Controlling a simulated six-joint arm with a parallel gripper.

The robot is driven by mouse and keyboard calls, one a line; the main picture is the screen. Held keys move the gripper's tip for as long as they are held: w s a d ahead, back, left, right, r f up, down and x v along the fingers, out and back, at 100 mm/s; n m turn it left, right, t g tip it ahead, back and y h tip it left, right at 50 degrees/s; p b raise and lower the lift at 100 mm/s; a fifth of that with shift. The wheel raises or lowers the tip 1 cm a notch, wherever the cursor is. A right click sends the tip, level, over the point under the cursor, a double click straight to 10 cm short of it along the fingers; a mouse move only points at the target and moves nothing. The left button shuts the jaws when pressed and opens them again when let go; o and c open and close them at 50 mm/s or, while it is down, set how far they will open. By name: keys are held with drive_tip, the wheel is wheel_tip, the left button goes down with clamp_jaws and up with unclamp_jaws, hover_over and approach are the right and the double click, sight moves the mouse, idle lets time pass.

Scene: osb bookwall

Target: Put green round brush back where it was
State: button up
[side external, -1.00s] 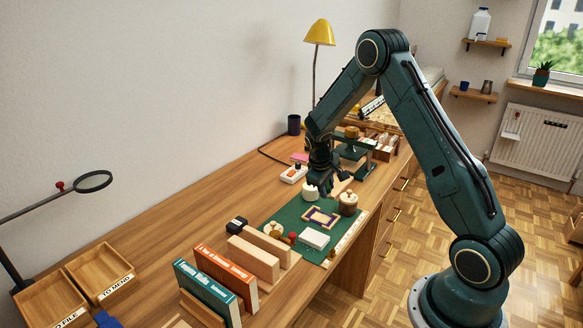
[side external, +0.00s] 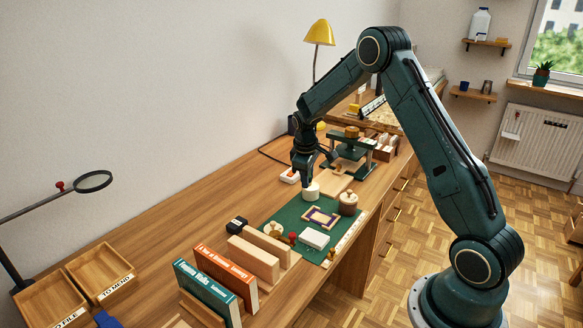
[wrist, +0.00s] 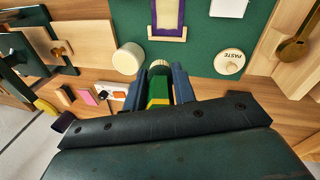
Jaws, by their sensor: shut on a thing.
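In the wrist view, my gripper (wrist: 158,84) is shut on the green round brush (wrist: 158,91), which shows a green body with a yellow band and a pale tip. In the side view my gripper (side external: 302,178) hangs above the desk, just behind the far end of the green mat (side external: 290,213). I cannot make out the brush there. A cream cylindrical pot (side external: 311,192) stands close by; in the wrist view the pot (wrist: 128,60) lies left of the brush, apart from it. The lower end of the brush is hidden by my gripper.
On the mat are a purple-edged frame (side external: 321,217), a white block (side external: 314,238), a round paste tin (wrist: 229,62) and a brown-sided jar (side external: 347,204). A green press (side external: 352,150) stands behind. Books (side external: 218,280) stand in front.

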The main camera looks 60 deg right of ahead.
drive_tip(key=w+a+r+n+y, duration=0.2)
drive_tip(key=w+a+r+n, duration=0.2)
drive_tip(key=r, duration=0.4)
drive_tip(key=shift+w+a+r+n+g, duration=0.2)
drive_tip(key=shift+w+n+g, duration=0.35)
drive_tip(key=shift+n, duration=0.75)
drive_tip(key=shift+w, duration=0.1)
hover_over(285, 217)
wheel_tip(285, 217, down, 16)
drive_tip(key=shift+r, duration=0.1)
drive_tip(key=shift+f, duration=2.15)
drive_tip(key=o, duration=1)
drive_tip(key=shift+f, duration=0.1)
